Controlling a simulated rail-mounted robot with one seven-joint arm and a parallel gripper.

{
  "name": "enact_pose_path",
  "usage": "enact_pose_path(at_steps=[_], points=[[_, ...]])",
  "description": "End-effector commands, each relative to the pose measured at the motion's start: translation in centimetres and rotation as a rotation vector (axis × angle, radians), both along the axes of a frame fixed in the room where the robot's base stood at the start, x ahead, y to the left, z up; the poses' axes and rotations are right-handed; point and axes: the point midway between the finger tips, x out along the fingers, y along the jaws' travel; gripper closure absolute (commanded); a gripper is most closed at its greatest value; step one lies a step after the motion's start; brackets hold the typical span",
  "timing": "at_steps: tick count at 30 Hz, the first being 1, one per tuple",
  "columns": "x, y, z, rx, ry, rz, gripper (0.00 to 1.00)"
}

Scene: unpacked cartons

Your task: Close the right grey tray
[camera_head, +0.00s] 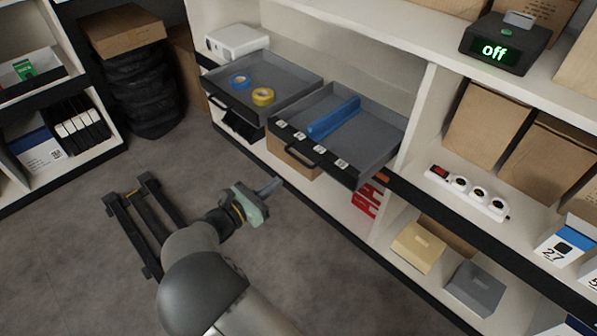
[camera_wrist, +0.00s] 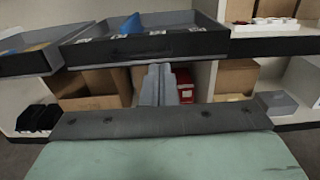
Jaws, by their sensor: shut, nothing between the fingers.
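The right grey tray (camera_head: 370,133) sticks out of the shelf unit in the head view. It holds a long blue piece (camera_head: 334,117) and has several small white pieces along its black front, by a dark handle (camera_head: 300,157). My gripper (camera_head: 272,185) is shut and empty, out in front of the tray and apart from it, over the floor. In the wrist view the shut fingers (camera_wrist: 159,84) point toward the shelf, just below the front of the right tray (camera_wrist: 150,46). The tray's inside is mostly hidden there.
The left grey tray (camera_head: 292,76) also sticks out, holding a blue tape roll (camera_head: 238,81) and a yellow one (camera_head: 263,96). Red items (camera_head: 367,198) and cartons stand on the shelf below. The grey floor (camera_head: 90,270) before the shelves is largely clear.

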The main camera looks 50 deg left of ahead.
Motion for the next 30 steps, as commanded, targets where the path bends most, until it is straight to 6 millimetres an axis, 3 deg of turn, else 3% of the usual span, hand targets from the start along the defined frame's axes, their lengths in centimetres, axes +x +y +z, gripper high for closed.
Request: enact_pose_path(at_steps=[5, 18, 24, 30], points=[[2.1, 0.0, -0.1, 0.0, -0.001, -0.002, 1.0], [11.1, 0.2, -0.3, 0.002, 0.001, -0.003, 1.0], [13.3, 0.2, -0.1, 0.003, 0.001, -0.002, 1.0], [13.8, 0.3, 0.1, 0.002, 0.001, -0.001, 1.0]])
